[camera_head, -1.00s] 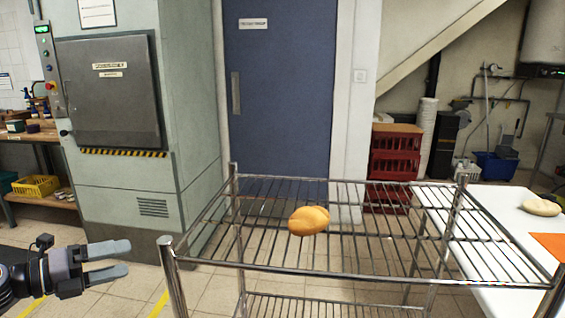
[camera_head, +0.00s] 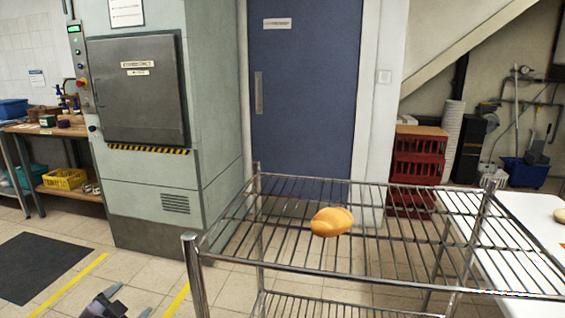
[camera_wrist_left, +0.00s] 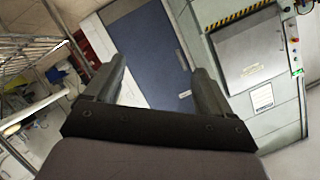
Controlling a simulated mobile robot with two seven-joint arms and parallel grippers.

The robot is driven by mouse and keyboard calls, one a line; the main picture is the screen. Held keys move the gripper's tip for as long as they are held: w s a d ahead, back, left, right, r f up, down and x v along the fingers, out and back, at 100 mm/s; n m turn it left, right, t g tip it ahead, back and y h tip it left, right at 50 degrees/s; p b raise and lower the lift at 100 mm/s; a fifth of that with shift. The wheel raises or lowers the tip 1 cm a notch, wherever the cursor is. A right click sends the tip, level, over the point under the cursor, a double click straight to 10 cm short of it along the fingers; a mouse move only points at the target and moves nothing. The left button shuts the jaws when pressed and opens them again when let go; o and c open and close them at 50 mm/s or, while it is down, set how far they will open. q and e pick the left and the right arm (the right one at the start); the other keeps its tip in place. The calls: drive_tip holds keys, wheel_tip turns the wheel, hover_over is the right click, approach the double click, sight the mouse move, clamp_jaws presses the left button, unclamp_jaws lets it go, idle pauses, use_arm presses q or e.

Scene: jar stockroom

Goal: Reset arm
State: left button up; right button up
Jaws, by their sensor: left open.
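My left gripper (camera_head: 126,299) shows at the bottom left edge of the head view, low in front of the wire rack and to its left. Its fingers are apart with nothing between them. In the left wrist view my left gripper (camera_wrist_left: 160,78) is also open and empty, with the blue door behind it. My right gripper is in neither view. A bread roll (camera_head: 332,221) lies on the top shelf of the metal wire rack (camera_head: 290,262), well away from my left gripper.
A white table (camera_head: 530,215) stands right of the rack, with part of a pale round thing (camera_head: 560,215) at the picture's edge. A grey-green cabinet (camera_head: 150,215) and a blue door (camera_head: 305,110) stand behind. Red crates (camera_head: 417,165) are stacked beyond the rack. Floor at left is clear.

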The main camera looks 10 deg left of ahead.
use_arm(q)
drive_tip(key=s+d+f+n+g+h, duration=0.1)
drive_tip(key=s+d+f+g+h, duration=0.1)
drive_tip(key=s+d+f, duration=0.6)
drive_tip(key=s+d+f+n+g+h, duration=0.15)
drive_tip(key=s+d+f, duration=0.35)
drive_tip(key=s+d, duration=0.55)
drive_tip(key=s+d+r+n+p, duration=0.1)
drive_tip(key=s+d+r+p, duration=0.2)
drive_tip(key=d+r+p, duration=0.1)
drive_tip(key=shift+d+r+h+p, duration=0.15)
drive_tip(key=shift+d+h+p, duration=0.2)
drive_tip(key=shift+d, duration=0.55)
drive_tip(key=shift+s, duration=0.1)
